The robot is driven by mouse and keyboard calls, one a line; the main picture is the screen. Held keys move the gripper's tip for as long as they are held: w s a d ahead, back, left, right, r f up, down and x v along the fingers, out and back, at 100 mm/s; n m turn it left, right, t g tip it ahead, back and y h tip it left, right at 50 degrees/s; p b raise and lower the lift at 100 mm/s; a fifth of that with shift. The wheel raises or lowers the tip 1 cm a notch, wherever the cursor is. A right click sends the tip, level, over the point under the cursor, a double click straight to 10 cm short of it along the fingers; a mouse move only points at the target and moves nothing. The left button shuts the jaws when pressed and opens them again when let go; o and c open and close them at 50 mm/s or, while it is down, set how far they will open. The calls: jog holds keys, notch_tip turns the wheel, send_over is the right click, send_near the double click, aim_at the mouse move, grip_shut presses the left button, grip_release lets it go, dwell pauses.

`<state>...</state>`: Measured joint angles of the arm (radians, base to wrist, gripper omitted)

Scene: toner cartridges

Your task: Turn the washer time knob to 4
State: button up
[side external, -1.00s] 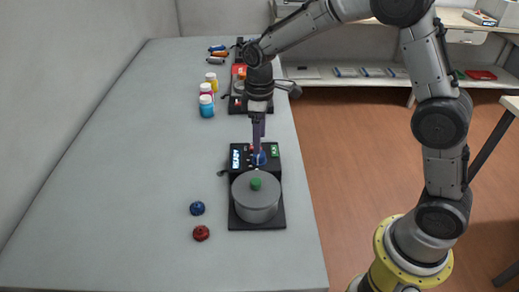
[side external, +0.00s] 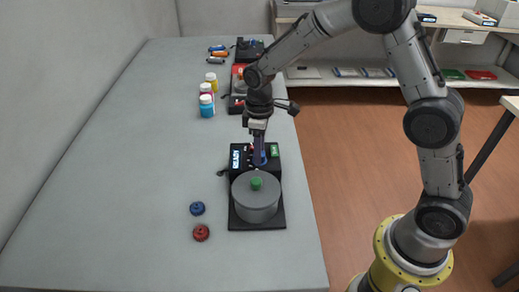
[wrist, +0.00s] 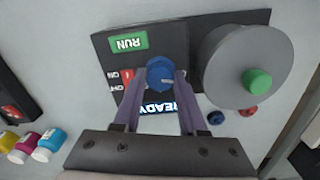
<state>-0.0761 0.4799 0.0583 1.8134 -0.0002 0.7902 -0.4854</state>
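The washer is a black panel (wrist: 195,30) with a round grey pot-like drum (side external: 243,203) at its front, topped by a green knob (side external: 256,184). The blue time knob (wrist: 159,72) sits on the panel, between a green RUN label (wrist: 127,42) and a lit READY display (wrist: 160,108). My gripper (wrist: 160,76) has two purple fingers standing one on each side of the blue knob, close to its edges. They look open; contact with the knob cannot be made out. In the side external view my gripper (side external: 259,164) hides most of the knob. Number marks are not readable.
A red ON/OFF switch (wrist: 127,77) sits beside the knob. A blue cap (side external: 197,208) and a red cap (side external: 201,232) lie left of the drum. Several bottles (side external: 207,105) and another black device (side external: 236,105) stand farther back. The left of the table is clear.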

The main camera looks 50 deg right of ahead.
grip_shut()
jog(key=m, duration=0.6)
jog(key=shift+m, duration=0.3)
jog(key=m, duration=0.4)
jog(key=shift+r+m, duration=0.1)
jog(key=shift+m, duration=2.4)
jog(key=o, duration=0.9)
grip_release()
jog(key=shift+c, duration=0.2)
